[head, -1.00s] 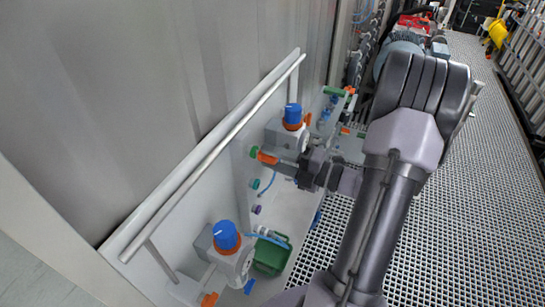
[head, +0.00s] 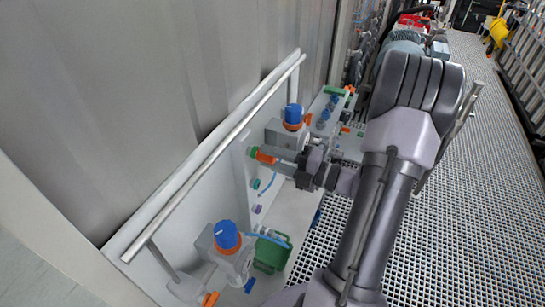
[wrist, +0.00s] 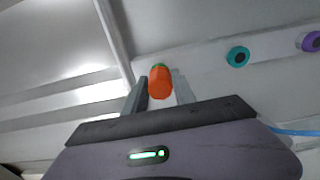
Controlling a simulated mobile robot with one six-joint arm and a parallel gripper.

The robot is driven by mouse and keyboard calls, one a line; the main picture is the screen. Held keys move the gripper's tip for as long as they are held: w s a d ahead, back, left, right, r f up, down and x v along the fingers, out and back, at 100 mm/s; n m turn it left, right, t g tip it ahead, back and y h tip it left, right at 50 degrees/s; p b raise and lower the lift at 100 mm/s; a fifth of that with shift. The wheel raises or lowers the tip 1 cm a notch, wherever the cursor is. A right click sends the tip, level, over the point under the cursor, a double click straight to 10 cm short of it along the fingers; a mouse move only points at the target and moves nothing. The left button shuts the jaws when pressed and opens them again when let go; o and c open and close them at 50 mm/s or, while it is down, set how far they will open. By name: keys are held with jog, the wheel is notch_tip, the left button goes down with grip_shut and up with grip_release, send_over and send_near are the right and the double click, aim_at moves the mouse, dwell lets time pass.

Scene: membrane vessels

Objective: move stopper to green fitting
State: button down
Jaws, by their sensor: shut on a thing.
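The orange stopper (head: 265,157) is held between the fingers of my gripper (head: 277,158), which is shut on it. It points left toward the panel. The green fitting (head: 253,151) is on the panel directly at the stopper's far end. In the wrist view the stopper (wrist: 160,84) sits between the two grey fingers, and a sliver of the green fitting (wrist: 158,66) shows just behind its top. The stopper hides most of the fitting, so I cannot tell whether they touch or how far it is seated.
A teal fitting (wrist: 238,57) and a purple fitting (wrist: 311,41) are on the same panel. A blue-capped valve (head: 293,114) stands just beyond my gripper, another (head: 227,236) nearer. A grey rail (head: 215,155) runs along the left. A green container (head: 271,252) sits below.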

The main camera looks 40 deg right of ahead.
jog(key=shift+w+a, duration=0.1)
jog(key=shift+w, duration=0.2)
jog(key=c, duration=0.9)
grip_release()
jog(key=shift+c, duration=0.2)
jog(key=v, duration=1.7)
jog(key=shift+s, duration=0.2)
